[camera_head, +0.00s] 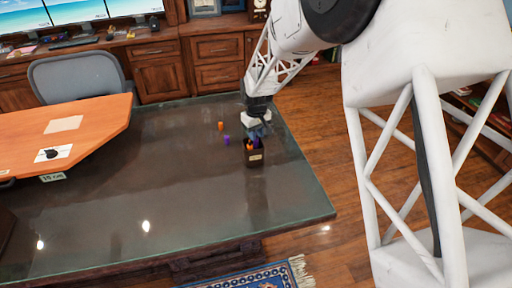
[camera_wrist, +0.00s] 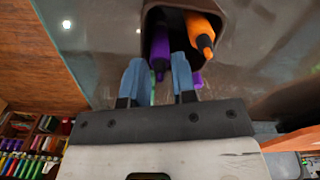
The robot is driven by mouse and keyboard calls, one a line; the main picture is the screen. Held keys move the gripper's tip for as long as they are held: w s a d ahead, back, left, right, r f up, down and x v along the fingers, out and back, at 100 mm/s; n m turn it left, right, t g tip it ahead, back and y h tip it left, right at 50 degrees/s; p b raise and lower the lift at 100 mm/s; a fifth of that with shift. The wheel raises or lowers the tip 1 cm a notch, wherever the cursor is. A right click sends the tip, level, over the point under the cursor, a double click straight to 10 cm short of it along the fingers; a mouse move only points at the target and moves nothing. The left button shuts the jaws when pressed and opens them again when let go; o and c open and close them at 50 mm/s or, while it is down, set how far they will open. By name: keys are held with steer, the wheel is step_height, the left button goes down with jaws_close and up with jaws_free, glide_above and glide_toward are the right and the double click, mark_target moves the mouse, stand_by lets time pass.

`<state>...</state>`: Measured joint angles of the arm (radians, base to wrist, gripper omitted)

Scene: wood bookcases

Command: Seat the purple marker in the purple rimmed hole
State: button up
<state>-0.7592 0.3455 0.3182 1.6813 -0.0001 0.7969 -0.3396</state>
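A dark box-shaped holder (camera_head: 254,160) stands on the glossy table. It also shows at the top of the wrist view (camera_wrist: 148,15). A purple marker (camera_wrist: 160,48) and an orange marker (camera_wrist: 203,35) stand in it, tips toward the wrist camera. My gripper (camera_wrist: 159,62) has its blue fingers apart, one on each side of the purple marker. It is above the holder in the head view (camera_head: 256,134). Whether the fingers press on the marker cannot be told. A small purple thing (camera_head: 227,140) stands on the table left of the holder. I cannot make out a purple rimmed hole.
A small orange thing (camera_head: 221,125) stands behind the purple one. The dark table (camera_head: 150,190) is clear to the left and front. An orange-brown desk (camera_head: 60,125) overlaps its left side, with a grey chair (camera_head: 80,78) behind. Wood cabinets (camera_head: 160,70) line the back.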

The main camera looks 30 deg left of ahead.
steer(key=shift+c, duration=0.3)
jaws_close()
steer(key=shift+r, duration=0.15)
step_height(320, 180, up, 18)
stand_by(0.7)
stand_by(0.5)
